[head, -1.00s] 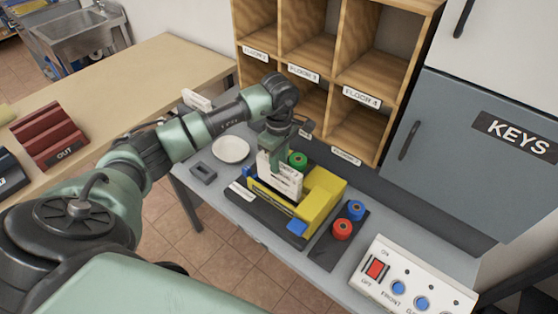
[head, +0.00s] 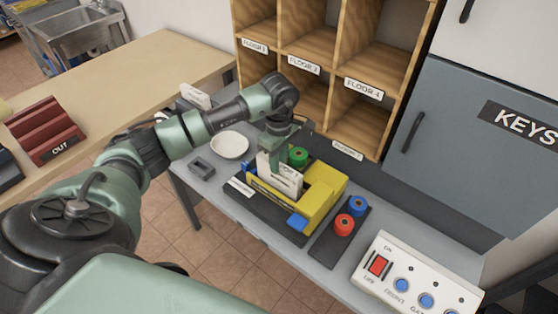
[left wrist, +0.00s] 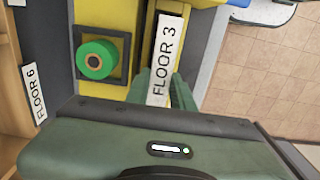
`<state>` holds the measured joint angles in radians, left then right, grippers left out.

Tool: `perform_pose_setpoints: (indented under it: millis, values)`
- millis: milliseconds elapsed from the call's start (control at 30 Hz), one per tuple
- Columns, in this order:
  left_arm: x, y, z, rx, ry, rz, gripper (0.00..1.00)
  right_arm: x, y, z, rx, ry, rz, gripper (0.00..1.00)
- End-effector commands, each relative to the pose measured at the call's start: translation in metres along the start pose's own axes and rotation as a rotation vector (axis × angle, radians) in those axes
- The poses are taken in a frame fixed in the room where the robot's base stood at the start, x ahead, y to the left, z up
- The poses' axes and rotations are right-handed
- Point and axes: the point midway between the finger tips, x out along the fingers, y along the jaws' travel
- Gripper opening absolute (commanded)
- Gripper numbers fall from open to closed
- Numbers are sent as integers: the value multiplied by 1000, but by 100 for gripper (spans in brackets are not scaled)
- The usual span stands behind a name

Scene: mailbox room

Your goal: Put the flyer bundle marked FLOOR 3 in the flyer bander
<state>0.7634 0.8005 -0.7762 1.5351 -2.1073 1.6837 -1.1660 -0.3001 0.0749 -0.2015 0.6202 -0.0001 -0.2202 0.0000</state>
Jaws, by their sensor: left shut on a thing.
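The white flyer bundle (head: 281,177) stands upright at the yellow flyer bander (head: 322,195) on the grey table. Its FLOOR 3 label (left wrist: 166,60) reads clearly in the left wrist view. My left gripper (head: 275,155) is shut on the bundle from above, over the bander's opening. The bander's yellow body also shows in the left wrist view (left wrist: 103,14). The bundle's lower edge is hidden behind the bander's near wall, so I cannot tell whether it touches the bottom. My right gripper is not in view.
A green spool (head: 298,156) sits behind the bundle; blue (head: 357,205) and red (head: 344,225) spools stand to the right. A white dish (head: 230,145) and a small grey block (head: 202,168) lie left. Wooden pigeonholes (head: 345,153) rise close behind. A button panel (head: 417,277) is front right.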

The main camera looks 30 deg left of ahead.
Motion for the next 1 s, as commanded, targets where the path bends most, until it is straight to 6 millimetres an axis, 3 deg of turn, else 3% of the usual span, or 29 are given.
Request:
perform_pose_setpoints:
  millis: [467,800,1000]
  values:
    - [7,0,0,-1,0,2,0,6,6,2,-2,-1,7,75]
    - [30,1,0,-1,0,2,0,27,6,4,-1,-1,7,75]
    - [33,1,0,-1,-1,2,0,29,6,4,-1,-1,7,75]
